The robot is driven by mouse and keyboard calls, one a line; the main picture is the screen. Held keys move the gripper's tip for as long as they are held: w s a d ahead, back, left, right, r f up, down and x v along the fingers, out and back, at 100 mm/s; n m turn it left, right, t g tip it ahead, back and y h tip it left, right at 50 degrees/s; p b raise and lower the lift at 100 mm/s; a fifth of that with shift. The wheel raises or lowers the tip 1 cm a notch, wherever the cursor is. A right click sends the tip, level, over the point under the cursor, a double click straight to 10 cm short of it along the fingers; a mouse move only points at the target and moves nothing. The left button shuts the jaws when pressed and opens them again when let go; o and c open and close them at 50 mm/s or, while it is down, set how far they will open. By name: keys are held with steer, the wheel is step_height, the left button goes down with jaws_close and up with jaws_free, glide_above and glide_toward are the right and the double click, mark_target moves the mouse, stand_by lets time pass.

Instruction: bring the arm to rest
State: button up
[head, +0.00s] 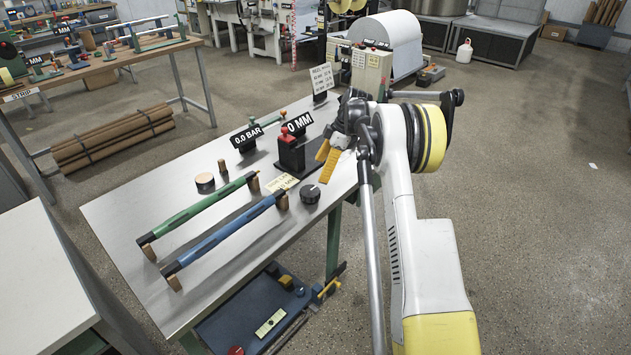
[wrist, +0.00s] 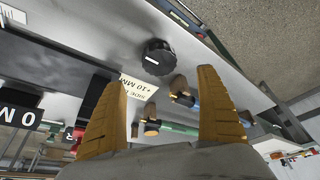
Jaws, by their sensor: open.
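My gripper (head: 329,163) is above the right part of the metal worktable (head: 130,225) in the head view, next to the "0 MM" display. In the wrist view its two yellow fingers (wrist: 160,110) are spread apart with nothing between their tips. My arm reaches in from the right side of the head view. A black knob (head: 310,194) is on the table left of and below the gripper; it also shows in the wrist view (wrist: 158,57). Whether the fingers touch the stand beside them cannot be told.
A green bar (head: 200,209) and a blue bar (head: 225,237) lie on the table. The "0 MM" stand (head: 291,154) with a red knob and the "0.0 BAR" display (head: 247,138) stand close by. A white roll machine (head: 393,40) is behind.

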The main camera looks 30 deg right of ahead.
steer(key=shift+v, duration=0.75)
steer(key=s+a+r+m+t+h, duration=0.1)
steer(key=s+a+r+m, duration=0.2)
steer(key=s+a+r, duration=0.45)
steer(key=s+a+r+m+t+h, duration=0.1)
steer(key=s+a+r+m, duration=0.3)
steer(key=a+r, duration=0.5)
steer(key=s+a+f+m+t+h, duration=0.1)
steer(key=s+a+m, duration=0.2)
steer(key=s, duration=0.9)
steer(key=s+a+f+m+t+h, duration=0.1)
steer(key=s+a, duration=0.5)
steer(key=s, duration=0.7)
steer(key=shift+s+m+t, duration=0.25)
steer(key=shift+m+t, duration=0.45)
steer(key=shift+m, duration=0.3)
steer(key=shift+a, duration=0.1)
